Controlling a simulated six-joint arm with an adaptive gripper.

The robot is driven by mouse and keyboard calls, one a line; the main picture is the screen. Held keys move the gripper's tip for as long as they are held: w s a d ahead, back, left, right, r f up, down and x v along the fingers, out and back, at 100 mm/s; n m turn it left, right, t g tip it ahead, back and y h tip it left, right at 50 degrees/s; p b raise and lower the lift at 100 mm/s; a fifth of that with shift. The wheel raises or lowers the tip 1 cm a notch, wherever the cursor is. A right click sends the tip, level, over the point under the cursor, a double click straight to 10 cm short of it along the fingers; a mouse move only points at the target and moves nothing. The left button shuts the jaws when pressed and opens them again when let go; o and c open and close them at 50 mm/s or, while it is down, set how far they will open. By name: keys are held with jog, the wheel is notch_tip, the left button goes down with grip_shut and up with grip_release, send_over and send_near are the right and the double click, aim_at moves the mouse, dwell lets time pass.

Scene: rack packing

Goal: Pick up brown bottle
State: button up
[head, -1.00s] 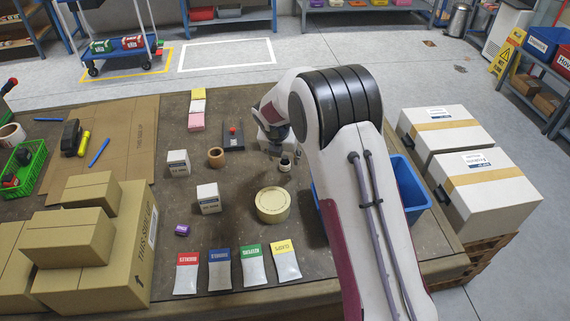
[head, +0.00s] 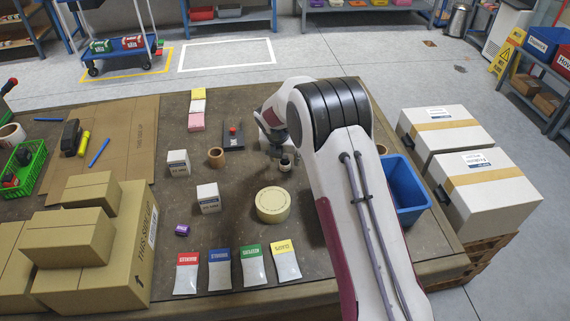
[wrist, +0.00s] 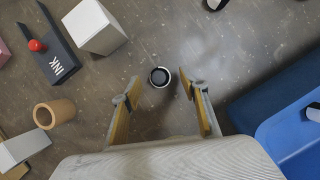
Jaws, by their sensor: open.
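A small upright bottle with a black cap and a pale band (wrist: 160,77) stands on the table between and just beyond my fingertips in the wrist view. It is seen nearly from above, so its body colour is mostly hidden. It also shows in the head view (head: 285,165), just below my gripper (head: 277,151). In the wrist view my gripper (wrist: 158,80) is open, one finger on each side of the bottle. I cannot tell how far above it the fingertips are.
A brown cylinder (wrist: 55,113), a black ink pad with a red knob (wrist: 45,48) and a white box (wrist: 94,26) stand left in the wrist view. A blue bin (wrist: 292,125) is at right.

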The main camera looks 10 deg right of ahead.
jog(key=shift+x, duration=1.35)
jog(key=shift+w+r, duration=0.1)
jog(key=c, duration=1.2)
